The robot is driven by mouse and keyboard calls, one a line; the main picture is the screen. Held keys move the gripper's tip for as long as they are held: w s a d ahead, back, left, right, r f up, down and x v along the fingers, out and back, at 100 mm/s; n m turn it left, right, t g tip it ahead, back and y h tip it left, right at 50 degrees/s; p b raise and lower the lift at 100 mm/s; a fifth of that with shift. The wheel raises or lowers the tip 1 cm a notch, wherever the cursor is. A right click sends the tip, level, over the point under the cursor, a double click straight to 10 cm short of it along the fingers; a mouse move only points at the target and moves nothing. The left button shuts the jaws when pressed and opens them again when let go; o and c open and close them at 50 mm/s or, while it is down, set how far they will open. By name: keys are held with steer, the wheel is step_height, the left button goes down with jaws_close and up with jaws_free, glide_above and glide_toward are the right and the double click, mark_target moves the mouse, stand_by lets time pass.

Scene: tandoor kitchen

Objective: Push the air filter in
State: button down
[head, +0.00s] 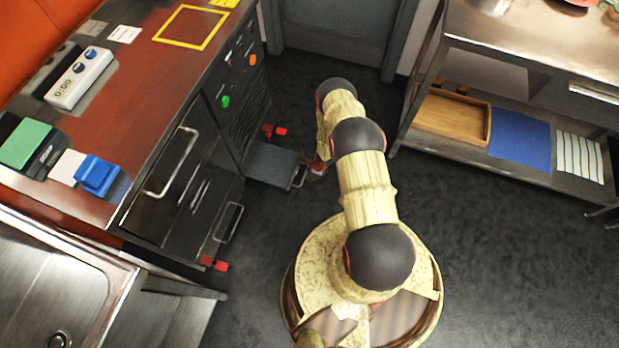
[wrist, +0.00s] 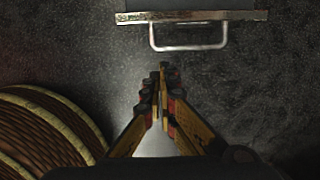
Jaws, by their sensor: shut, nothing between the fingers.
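The air filter (head: 270,164) looks like a flat grey slab that sticks out of the dark cabinet at floor level in the head view. Its front edge has a small metal handle. In the wrist view the filter's front edge (wrist: 135,18) and its looped handle (wrist: 188,47) are at the top. My gripper (wrist: 161,72) is shut and empty, with its tips below and a little left of the handle and a visible gap between them. In the head view my gripper (head: 317,170) is low, just right of the filter's handle and partly hidden by my arm.
The dark cabinet (head: 180,185) has handled drawers, a green knob (head: 225,101) and an orange knob (head: 253,60). Red feet (head: 281,131) show near the filter. A steel shelf rack (head: 500,150) stands at right. The dark floor (head: 520,260) between is clear.

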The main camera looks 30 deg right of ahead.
steer(key=w+a+f+b, duration=0.1)
steer(key=f, duration=0.1)
steer(key=w+f+b, duration=0.1)
steer(key=w+a+f+b, duration=0.1)
steer(key=f+b, duration=0.1)
steer(key=shift+w+a+f, duration=0.2)
steer(key=shift+a+f, duration=0.1)
steer(key=shift+a, duration=0.05)
steer(key=shift+w+a+r, duration=0.1)
steer(key=shift+w+a, duration=0.2)
steer(key=shift+w, duration=0.05)
